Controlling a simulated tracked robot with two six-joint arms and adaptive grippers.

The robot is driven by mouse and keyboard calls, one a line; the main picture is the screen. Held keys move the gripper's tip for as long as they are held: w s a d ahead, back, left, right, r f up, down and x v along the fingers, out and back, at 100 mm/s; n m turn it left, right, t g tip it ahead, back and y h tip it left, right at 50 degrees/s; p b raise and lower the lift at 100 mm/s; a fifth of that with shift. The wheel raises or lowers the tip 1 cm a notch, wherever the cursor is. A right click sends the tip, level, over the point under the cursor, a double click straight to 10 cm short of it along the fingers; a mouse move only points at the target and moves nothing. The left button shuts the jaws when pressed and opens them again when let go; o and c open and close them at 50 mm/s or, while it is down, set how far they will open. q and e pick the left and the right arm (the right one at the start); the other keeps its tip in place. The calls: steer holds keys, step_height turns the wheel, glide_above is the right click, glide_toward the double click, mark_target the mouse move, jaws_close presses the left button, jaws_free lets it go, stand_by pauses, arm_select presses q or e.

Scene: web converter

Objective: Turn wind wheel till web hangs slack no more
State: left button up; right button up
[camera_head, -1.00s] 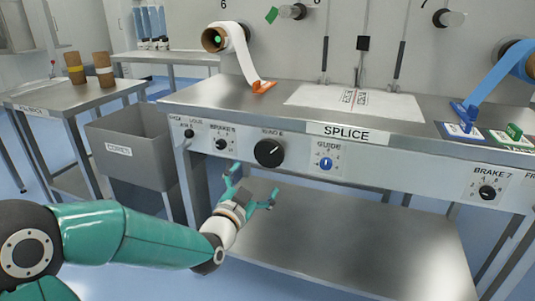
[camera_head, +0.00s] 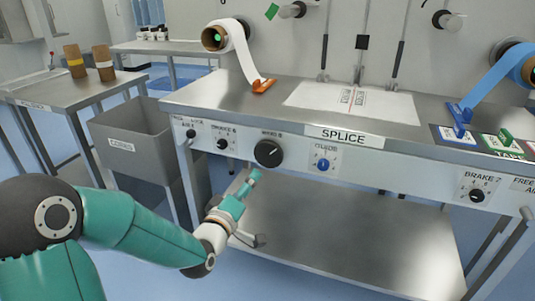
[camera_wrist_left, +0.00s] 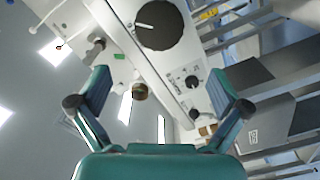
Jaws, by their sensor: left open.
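The wind wheel (camera_head: 268,153), a large black knob under a WIND 6 label, is on the bench's front panel. It also shows at the top of the left wrist view (camera_wrist_left: 160,22). A white web (camera_head: 246,58) runs from a roll (camera_head: 216,36) on the back wall down to an orange clamp (camera_head: 262,86) on the bench, bowing slightly. My left gripper (camera_head: 257,208) is open and empty, below and in front of the wheel, not touching it. Its spread fingers also show in the left wrist view (camera_wrist_left: 158,85). My right gripper is out of view.
Small BRAKE 6 (camera_head: 222,144) and blue GUIDE (camera_head: 322,165) knobs flank the wheel. A grey cores bin (camera_head: 130,140) stands left of the bench. A lower steel shelf (camera_head: 350,235) lies under the panel. Space in front of the panel is open.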

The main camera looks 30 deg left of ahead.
mark_target(267, 156)
arm_select(q)
steer(key=x, duration=1.5)
steer(key=shift+d, duration=0.1)
